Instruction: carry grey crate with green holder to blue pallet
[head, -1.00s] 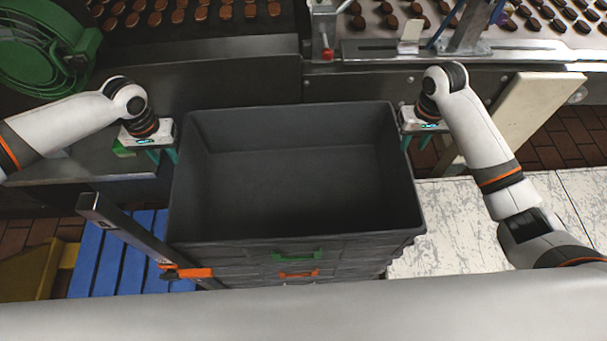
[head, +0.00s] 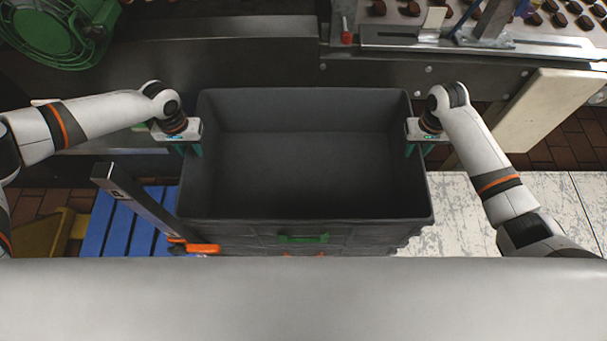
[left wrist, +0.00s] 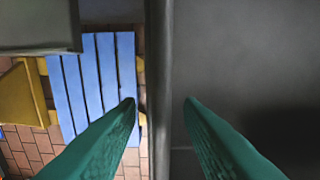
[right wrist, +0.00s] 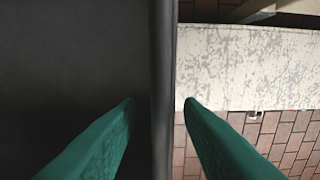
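The grey crate (head: 310,212) with the green holder (head: 303,238) is empty and sits on top of a stack of grey crates. My left gripper (head: 190,150) is at its left wall; in the left wrist view its green fingers (left wrist: 159,101) are apart, one on each side of the rim (left wrist: 158,60), with gaps showing. My right gripper (head: 415,149) is at the right wall; in the right wrist view its fingers (right wrist: 159,101) likewise stand open on both sides of the rim (right wrist: 162,60). The blue pallet (head: 118,225) lies low at the left and looks bare where visible.
A crate with an orange holder (head: 303,254) is beneath. A dark metal post (head: 140,200) with an orange part (head: 203,248) stands between pallet and stack. A conveyor (head: 470,45) runs behind. A pale worn surface (head: 545,200) lies right.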

